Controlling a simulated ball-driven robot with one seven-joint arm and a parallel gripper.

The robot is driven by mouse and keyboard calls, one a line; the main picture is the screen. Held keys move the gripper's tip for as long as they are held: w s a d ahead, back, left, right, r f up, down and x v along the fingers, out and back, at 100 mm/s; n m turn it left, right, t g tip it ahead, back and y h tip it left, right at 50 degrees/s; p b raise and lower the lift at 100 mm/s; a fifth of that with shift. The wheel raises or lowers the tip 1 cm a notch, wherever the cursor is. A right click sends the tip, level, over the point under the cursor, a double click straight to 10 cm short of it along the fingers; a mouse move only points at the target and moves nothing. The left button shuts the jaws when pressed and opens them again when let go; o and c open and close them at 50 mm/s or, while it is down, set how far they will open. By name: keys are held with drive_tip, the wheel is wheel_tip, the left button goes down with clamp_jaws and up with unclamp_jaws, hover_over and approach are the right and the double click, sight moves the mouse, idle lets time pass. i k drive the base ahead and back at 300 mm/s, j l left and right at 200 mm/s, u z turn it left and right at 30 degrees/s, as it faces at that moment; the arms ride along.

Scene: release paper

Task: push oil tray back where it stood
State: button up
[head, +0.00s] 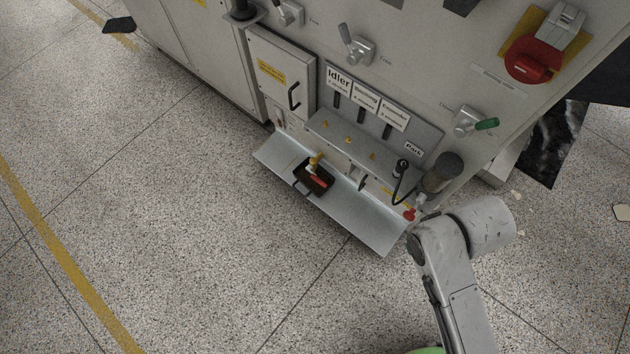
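A small dark tray (304,187), which looks like the oil tray, sits on the bare metal shelf (363,220) along the foot of the grey machine. A yellow piece (315,161) and a red piece (318,182) show at it; I cannot tell how they rest. The tray is close to the machine's lower front, left of the shelf's middle. My grey arm rises from the bottom right and bends beside the shelf's right end, apart from the tray. I see no gripper fingers; my gripper is out of view or hidden.
The machine front carries a cabinet door (281,76), levers (362,112), a green-tipped handle (475,122) and a red switch (528,60). A dark cylinder (442,170) and a red knob (410,214) stand near the shelf's right end. The speckled floor (200,230) is clear at left.

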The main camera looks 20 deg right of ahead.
sight(302, 175)
drive_tip(key=i+j, duration=0.4)
drive_tip(key=i+j+z, duration=0.15)
drive_tip(key=i+j, duration=0.25)
drive_tip(key=j, duration=0.15)
drive_tip(key=i+j, duration=0.35)
drive_tip(key=j, duration=0.15)
drive_tip(key=i+j+z, duration=0.1)
drive_tip(key=i+j, duration=0.25)
drive_tip(key=j, duration=0.15)
